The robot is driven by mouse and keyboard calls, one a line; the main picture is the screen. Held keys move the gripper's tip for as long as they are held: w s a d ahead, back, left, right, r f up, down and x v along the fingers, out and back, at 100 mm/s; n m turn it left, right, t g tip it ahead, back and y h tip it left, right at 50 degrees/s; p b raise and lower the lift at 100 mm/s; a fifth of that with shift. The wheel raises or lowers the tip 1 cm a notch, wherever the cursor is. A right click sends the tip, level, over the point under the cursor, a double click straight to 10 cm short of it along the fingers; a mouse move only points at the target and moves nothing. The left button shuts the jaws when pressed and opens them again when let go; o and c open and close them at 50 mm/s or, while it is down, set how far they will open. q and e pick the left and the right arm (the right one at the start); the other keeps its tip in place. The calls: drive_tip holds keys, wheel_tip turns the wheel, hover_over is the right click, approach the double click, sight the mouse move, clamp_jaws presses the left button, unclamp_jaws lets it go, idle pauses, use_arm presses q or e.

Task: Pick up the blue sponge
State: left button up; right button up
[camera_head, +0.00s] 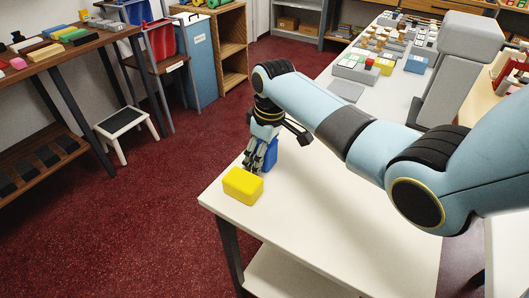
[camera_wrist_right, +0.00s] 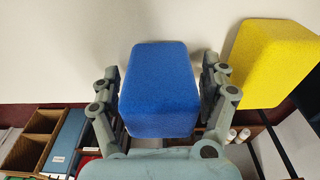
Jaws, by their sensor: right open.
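The blue sponge (camera_head: 271,154) stands on the white table near its far left edge, partly hidden behind my right gripper (camera_head: 257,157). In the right wrist view the blue sponge (camera_wrist_right: 160,90) sits between the two open fingers of my right gripper (camera_wrist_right: 160,75). Small gaps seem to show between it and the fingers, and I cannot tell whether either one touches it. My left gripper is not in view.
A yellow sponge (camera_head: 243,186) lies close beside the gripper at the table's left edge; it also shows in the wrist view (camera_wrist_right: 275,65). The white table (camera_head: 330,210) is bare toward the front.

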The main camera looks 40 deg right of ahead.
drive_tip(key=c, duration=1.1)
drive_tip(key=shift+r, duration=0.65)
wheel_tip(320, 180, up, 3)
drive_tip(key=shift+f, duration=0.1)
drive_tip(key=s+d+r, duration=0.2)
drive_tip(key=s, duration=0.1)
drive_tip(key=s+d+r+p, duration=0.1)
drive_tip(key=s+d+r, duration=0.1)
drive_tip(key=s, duration=0.1)
drive_tip(key=s+d+r, duration=0.2)
drive_tip(key=s+r, duration=0.1)
drive_tip(key=shift+s+d, duration=0.25)
drive_tip(key=shift+s, duration=0.1)
